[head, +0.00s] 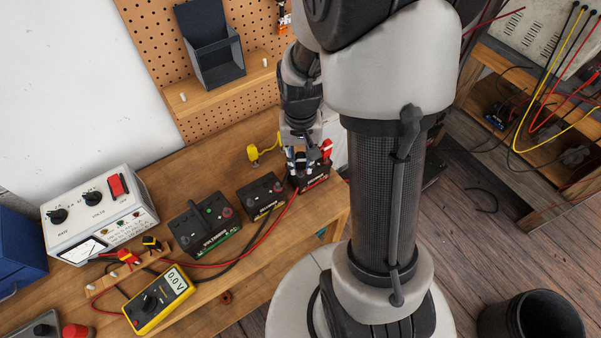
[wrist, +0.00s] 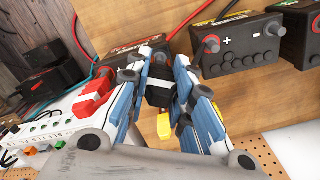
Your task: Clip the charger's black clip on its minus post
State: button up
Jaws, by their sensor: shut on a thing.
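My gripper (head: 302,160) is over the far-right battery (head: 314,182) on the bench, pointing down. In the wrist view its blue and white fingers (wrist: 160,85) are shut on a small black piece, which looks like the black clip (wrist: 158,93). The fingers hide much of it, and I cannot tell whether it touches a post. The battery with a red label (wrist: 130,56) lies just beyond the fingertips. A red clip-like piece (wrist: 92,93) is beside the left finger. The charger (head: 100,213) is the grey box with dials at the left.
Two other batteries (head: 205,228) (head: 262,194) stand left of the gripper. Red and black cables cross the bench front. A yellow multimeter (head: 160,300) lies near a wooden rail. A yellow piece (head: 253,153) is behind the gripper.

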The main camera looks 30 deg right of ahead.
jog(key=shift+f, duration=0.15)
jog(key=o, duration=0.8)
jog(key=shift+o, duration=0.2)
notch_tip(320, 180, up, 9)
jog(key=p, duration=0.7)
jog(key=shift+f, duration=0.25)
